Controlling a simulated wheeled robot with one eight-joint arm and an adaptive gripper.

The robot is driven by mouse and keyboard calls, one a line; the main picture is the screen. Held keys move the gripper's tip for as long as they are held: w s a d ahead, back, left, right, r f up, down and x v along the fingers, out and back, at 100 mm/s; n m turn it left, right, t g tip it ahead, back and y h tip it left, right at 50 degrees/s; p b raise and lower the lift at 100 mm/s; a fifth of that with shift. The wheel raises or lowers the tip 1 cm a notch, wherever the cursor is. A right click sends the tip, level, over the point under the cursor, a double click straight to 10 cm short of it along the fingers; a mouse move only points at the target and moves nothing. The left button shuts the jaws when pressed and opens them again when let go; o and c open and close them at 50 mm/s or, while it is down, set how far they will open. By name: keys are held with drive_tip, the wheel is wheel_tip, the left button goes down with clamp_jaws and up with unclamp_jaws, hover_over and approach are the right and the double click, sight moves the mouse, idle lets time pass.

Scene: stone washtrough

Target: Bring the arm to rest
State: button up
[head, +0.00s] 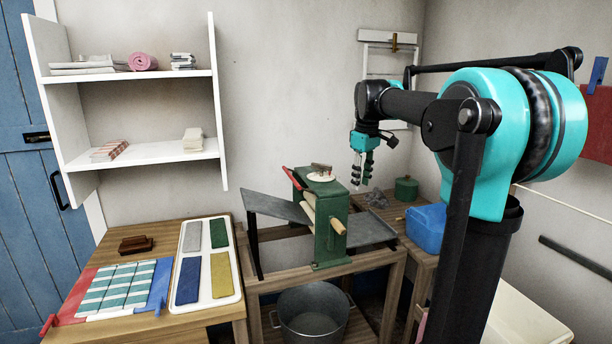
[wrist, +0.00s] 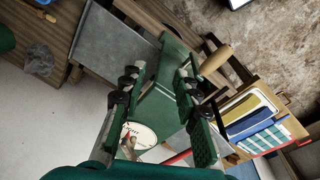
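My gripper (head: 361,172) hangs from my raised arm, fingers pointing down, just right of the top of the green mangle (head: 330,225) in the head view. In the wrist view my gripper (wrist: 157,76) has its two dark-green fingers apart, with a clear gap and nothing held between them. The mangle (wrist: 165,105) shows below and beyond the fingers. Its wooden handle (wrist: 216,59) is off to the right of them. A round white plate (head: 320,177) with a small item sits on top of the mangle. Whether the fingers touch anything is not visible; they look clear.
A wooden bench at left holds a white tray (head: 240,292) of coloured cloths and a striped cloth (head: 117,288). A metal tub (head: 312,312) stands under the mangle. A blue basin (head: 426,226) and a green pot (head: 406,189) stand right. White shelves (head: 130,75) hang at back left.

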drive_tip(key=s+d+f+m+t, duration=0.2)
drive_tip(key=s+f+m, duration=0.6)
drive_tip(key=s+f, duration=1.8)
wheel_tip(320, 180, down, 4)
drive_tip(key=shift+s+d+r+m+t, duration=0.15)
drive_tip(key=shift+s+m+t, duration=0.15)
drive_tip(key=shift+s+t, duration=0.1)
